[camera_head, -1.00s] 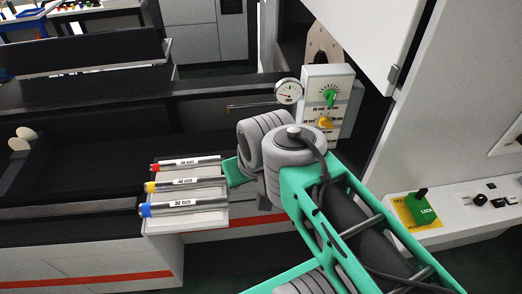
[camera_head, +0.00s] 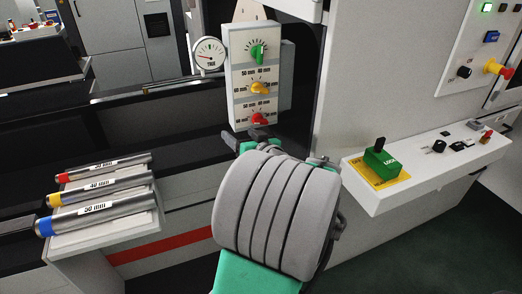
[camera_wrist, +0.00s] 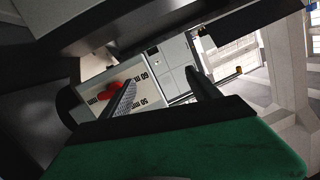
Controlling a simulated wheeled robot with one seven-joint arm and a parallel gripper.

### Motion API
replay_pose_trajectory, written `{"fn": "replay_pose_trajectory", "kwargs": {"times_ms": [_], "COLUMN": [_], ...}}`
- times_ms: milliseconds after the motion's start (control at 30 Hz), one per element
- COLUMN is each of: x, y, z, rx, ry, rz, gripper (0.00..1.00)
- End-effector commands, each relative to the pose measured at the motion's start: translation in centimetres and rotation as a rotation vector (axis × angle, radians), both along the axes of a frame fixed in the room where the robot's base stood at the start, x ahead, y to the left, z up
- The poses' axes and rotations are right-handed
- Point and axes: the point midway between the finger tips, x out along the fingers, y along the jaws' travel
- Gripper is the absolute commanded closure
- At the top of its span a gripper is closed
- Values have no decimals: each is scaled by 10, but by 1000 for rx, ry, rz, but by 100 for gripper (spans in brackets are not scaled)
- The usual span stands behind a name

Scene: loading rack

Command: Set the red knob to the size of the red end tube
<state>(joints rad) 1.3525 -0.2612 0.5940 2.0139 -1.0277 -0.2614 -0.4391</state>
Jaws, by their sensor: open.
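The red knob (camera_head: 259,118) is the lowest of three on the upright white panel (camera_head: 238,70), and it also shows in the wrist view (camera_wrist: 110,90). The red end tube (camera_head: 108,167) lies at the back of the white tube shelf; its label is too blurred to read surely. My gripper (camera_head: 260,134) is just below the red knob in the head view. In the wrist view my gripper (camera_wrist: 160,88) is open and empty; the knob lies left of the left finger, partly behind it, not between the fingers. Labels reading 60 mm and 50 mm show beside it.
A green knob (camera_head: 258,53) and a yellow knob (camera_head: 261,88) sit above. A round gauge (camera_head: 208,53) is left of the panel. Yellow end tube (camera_head: 105,186) and blue end tube (camera_head: 100,210) share the shelf. A green LOCK switch (camera_head: 381,163) stands at right.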

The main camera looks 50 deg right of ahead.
Motion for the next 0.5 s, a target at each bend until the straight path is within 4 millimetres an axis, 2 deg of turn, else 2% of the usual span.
{"fn": "replay_pose_trajectory", "kwargs": {"times_ms": [33,100,200,267,500], "x": [-24,-48,-62,-59,-18], "y": [-27,-50,-65,-69,-90], "z": [-20,-19,-13,-10,-8], "rx": [-4,-18,-29,-29,-29], "ry": [-58,-124,-170,-174,-171], "rz": [-71,-138,-180,-182,-178], "gripper": [29,29,29,29,29]}}
